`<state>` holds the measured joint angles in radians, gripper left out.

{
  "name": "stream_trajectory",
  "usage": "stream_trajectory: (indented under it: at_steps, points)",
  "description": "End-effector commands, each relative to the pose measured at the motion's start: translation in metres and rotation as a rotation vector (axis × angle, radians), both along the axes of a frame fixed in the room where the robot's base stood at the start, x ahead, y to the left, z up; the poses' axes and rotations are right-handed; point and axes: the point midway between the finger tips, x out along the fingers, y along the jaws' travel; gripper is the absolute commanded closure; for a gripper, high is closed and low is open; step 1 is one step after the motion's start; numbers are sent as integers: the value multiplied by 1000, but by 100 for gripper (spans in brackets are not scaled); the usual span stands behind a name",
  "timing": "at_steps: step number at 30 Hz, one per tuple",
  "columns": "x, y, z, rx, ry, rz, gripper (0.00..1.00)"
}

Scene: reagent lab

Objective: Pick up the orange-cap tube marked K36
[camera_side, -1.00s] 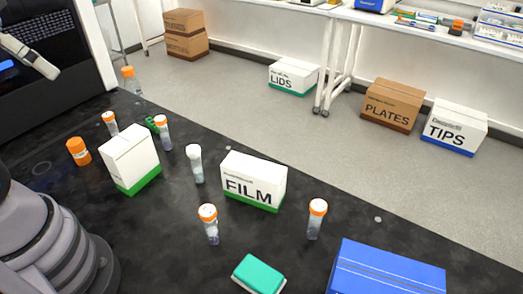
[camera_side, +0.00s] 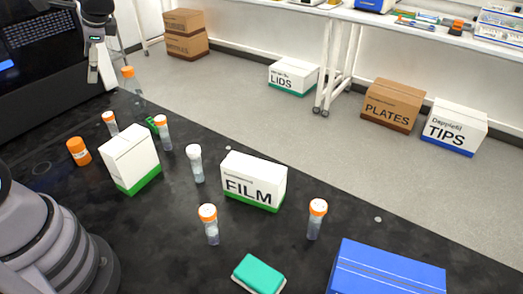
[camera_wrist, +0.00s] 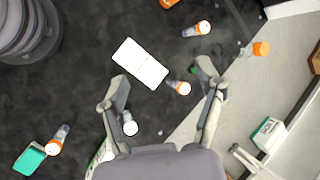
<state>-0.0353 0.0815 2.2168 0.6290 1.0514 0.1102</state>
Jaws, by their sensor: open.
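Several clear tubes with orange caps stand on the black bench; no K36 marking is legible. In the side view, one tube (camera_side: 163,133) is right of a plain white box, another (camera_side: 110,124) behind that box, a third (camera_side: 209,225) in front of the FILM box, and another (camera_side: 316,219) to its right. My gripper (camera_side: 97,76) is open and empty, high at the upper left. In the wrist view my gripper (camera_wrist: 163,76) has its fingers spread. An orange-cap tube (camera_wrist: 181,88) appears between them, well below; others show at the top (camera_wrist: 199,29) and lower left (camera_wrist: 57,140).
A white-cap tube (camera_side: 196,164), plain white box (camera_side: 132,158), FILM box (camera_side: 254,181), orange bottle (camera_side: 78,151), orange-capped clear bottle (camera_side: 131,86), small green item (camera_side: 152,125), teal block (camera_side: 259,274) and blue box (camera_side: 387,272) share the bench.

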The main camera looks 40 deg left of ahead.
Motion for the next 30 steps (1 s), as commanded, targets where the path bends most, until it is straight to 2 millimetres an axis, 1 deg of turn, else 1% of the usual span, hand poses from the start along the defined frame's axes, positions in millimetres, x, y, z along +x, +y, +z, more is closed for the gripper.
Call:
stream_trajectory:
  at_steps: [1, 3, 5, 6, 8, 9, 12, 15, 18, 20, 23, 30]
  points:
    - [14, 11, -16, 47, 88, -41, 32]
    - [31, 27, -37, 116, 204, -110, 32]
    - [45, 40, -57, 170, 299, -171, 32]
    - [55, 48, -71, 205, 364, -216, 32]
    - [67, 60, -94, 254, 457, -282, 32]
    - [75, 67, -110, 283, 515, -327, 32]
    - [89, 81, -148, 345, 642, -432, 32]
    - [98, 91, -178, 386, 732, -515, 32]
    - [102, 95, -197, 410, 784, -567, 32]
    - [103, 98, -203, 417, 800, -583, 32]
    - [102, 106, -209, 422, 809, -592, 32]
    - [92, 149, -228, 419, 808, -589, 32]
